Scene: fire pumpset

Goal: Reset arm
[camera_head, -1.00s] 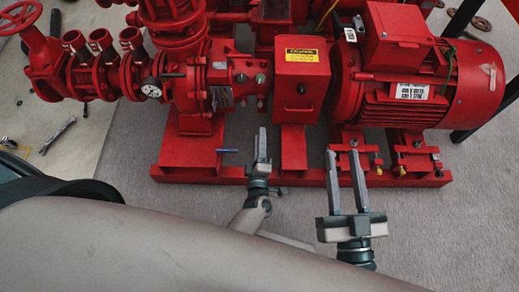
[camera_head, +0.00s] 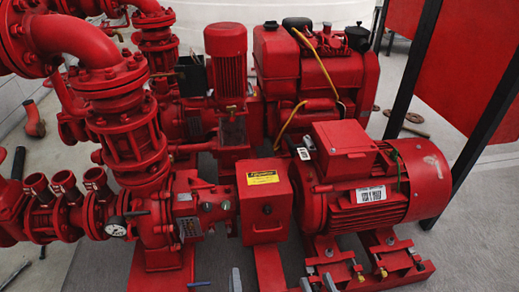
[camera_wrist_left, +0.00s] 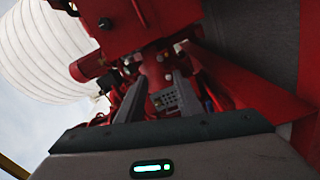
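My left gripper (camera_head: 235,280) shows only as a grey fingertip at the bottom edge of the head view, in front of the red pump base. In the left wrist view its two fingers (camera_wrist_left: 158,93) stand apart with nothing between them, pointing toward the red pump. The rest of both grippers is out of the head view.
The red pumpset has a motor (camera_head: 365,180), a coupling guard (camera_head: 263,201) and a gauge (camera_head: 115,227). A small blue bar (camera_head: 199,284) is near the left fingertip. A red panel on black posts (camera_head: 412,75) stands at right. Grey floor (camera_head: 470,235) is clear at lower right.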

